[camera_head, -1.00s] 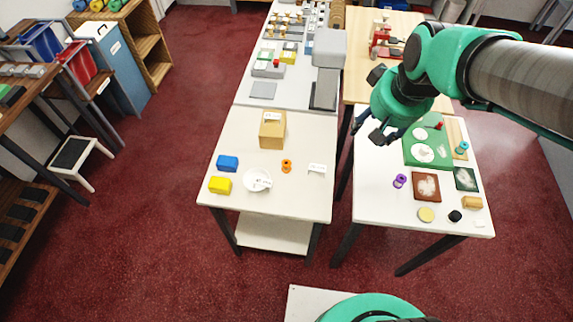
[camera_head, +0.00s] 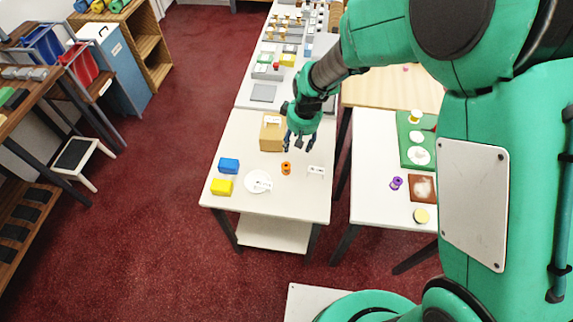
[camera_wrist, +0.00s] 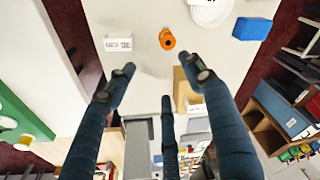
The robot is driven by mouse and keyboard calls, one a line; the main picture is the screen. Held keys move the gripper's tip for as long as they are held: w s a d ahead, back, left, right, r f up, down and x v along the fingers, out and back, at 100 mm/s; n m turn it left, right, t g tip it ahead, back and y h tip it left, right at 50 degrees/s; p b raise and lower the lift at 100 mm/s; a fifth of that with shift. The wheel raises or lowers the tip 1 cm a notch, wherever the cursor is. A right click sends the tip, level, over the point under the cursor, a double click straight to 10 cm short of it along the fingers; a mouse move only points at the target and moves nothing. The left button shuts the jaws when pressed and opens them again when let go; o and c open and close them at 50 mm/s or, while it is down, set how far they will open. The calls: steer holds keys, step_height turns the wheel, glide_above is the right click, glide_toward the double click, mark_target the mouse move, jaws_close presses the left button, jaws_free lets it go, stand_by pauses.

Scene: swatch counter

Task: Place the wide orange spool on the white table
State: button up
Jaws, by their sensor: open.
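The orange spool (camera_head: 286,168) stands on the white table (camera_head: 270,203) at the left, between a white plate and a small white label card. In the wrist view the orange spool (camera_wrist: 167,39) shows near the top middle, beyond the fingertips. My gripper (camera_head: 299,145) hangs above the white table, near the cardboard box and just behind and right of the spool. In the wrist view my gripper (camera_wrist: 160,82) has its fingers spread wide with nothing between them. A purple spool (camera_head: 396,183) stands on the other white table to the right.
A cardboard box (camera_head: 272,136), blue block (camera_head: 229,166), yellow block (camera_head: 221,187), white plate (camera_head: 257,182) and label card (camera_head: 316,171) surround the spool. The right table (camera_head: 375,150) holds a green mat (camera_head: 414,135) and other items. The left table's front is clear.

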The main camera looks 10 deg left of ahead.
glide_above(286, 165)
steer(key=s+d, duration=0.2)
step_height(286, 165, down, 5)
steer(key=shift+w+a+r+n, duration=0.15)
steer(key=shift+a+r+n, duration=0.05)
steer(key=shift+a+n, duration=0.1)
steer(key=shift+f, duration=0.15)
steer(key=shift+w+a+f, duration=0.15)
steer(key=shift+f, duration=1.2)
steer(key=shift+w+a+f, duration=0.1)
steer(key=shift+w+f, duration=0.05)
steer(key=shift+f, duration=1.25)
steer(key=shift+w+a+f, duration=0.15)
steer(key=shift+f, duration=1.2)
steer(key=shift+w+a+f+b, duration=0.15)
steer(key=shift+f+b, duration=0.15)
steer(key=shift+f, duration=1)
steer(key=shift+w+a+f+b, duration=0.15)
steer(key=shift+f+b, duration=0.1)
steer(key=shift+f, duration=1.05)
steer(key=shift+d, duration=0.1)
steer(key=c, duration=1.1)
steer(key=shift+r, duration=0.2)
